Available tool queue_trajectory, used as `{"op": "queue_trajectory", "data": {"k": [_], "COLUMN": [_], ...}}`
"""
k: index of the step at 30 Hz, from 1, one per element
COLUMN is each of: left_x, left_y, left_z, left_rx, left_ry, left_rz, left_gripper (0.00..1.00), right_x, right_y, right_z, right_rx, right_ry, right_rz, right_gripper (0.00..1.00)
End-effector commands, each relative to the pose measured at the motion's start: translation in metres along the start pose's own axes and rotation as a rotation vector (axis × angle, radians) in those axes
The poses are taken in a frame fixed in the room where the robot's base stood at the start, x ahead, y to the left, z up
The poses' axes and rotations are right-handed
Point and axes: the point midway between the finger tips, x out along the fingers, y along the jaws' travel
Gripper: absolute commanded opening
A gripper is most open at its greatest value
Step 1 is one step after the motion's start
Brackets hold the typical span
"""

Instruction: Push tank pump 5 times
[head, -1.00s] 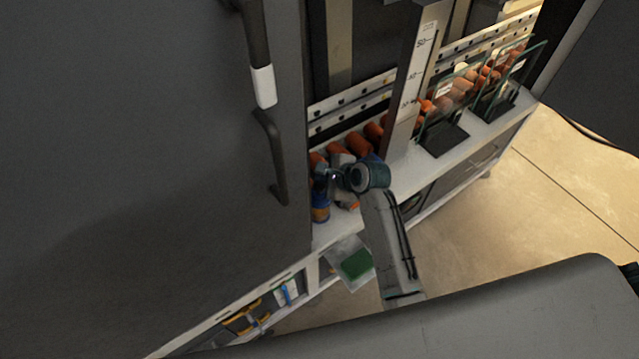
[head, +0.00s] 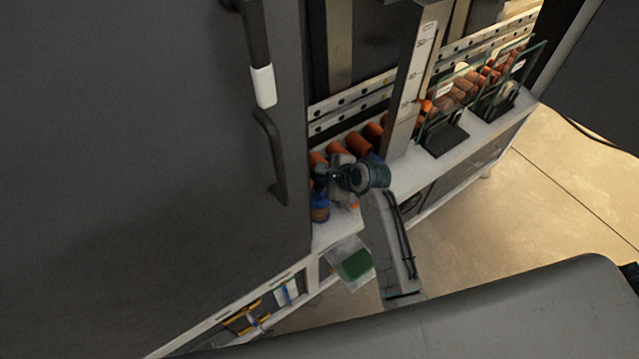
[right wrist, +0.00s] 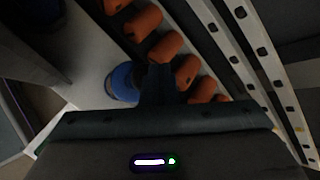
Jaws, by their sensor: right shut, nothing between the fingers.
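A blue-topped container (head: 320,208) with an orange-brown lower part stands on the white shelf, beside the large dark grey cabinet front; I cannot tell if it is the tank pump. In the right wrist view, a round blue thing (right wrist: 122,82) shows just left of my fingers. My right gripper (head: 322,176) is over the shelf, just above the blue container in the picture. In the right wrist view its dark fingers (right wrist: 158,82) are shut with nothing between them. Whether they touch the blue thing is unclear. My left gripper is not in view.
Several orange cylinders (head: 358,144) line the shelf behind my gripper. A grey upright with a scale (head: 411,85) and glass panels (head: 455,105) stand to the right. The cabinet's black handle (head: 270,155) is close on the left. The tan floor (head: 545,195) at right is clear.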

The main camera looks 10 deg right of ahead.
Motion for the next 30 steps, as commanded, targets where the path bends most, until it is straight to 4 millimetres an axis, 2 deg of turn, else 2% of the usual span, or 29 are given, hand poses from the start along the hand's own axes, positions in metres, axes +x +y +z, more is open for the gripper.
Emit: {"op": "queue_trajectory", "data": {"k": [14,30], "left_x": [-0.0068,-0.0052], "left_y": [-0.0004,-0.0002], "left_z": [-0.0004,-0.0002], "left_rx": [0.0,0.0], "left_ry": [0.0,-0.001], "left_rz": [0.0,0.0], "left_gripper": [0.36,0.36], "right_x": [0.0047,0.0071], "right_y": [0.0037,0.0052], "right_z": [-0.0036,-0.0052], "right_rx": [0.0,0.0], "right_ry": [0.001,0.0], "right_rz": [0.001,0.0], "right_gripper": [0.0,0.0]}}
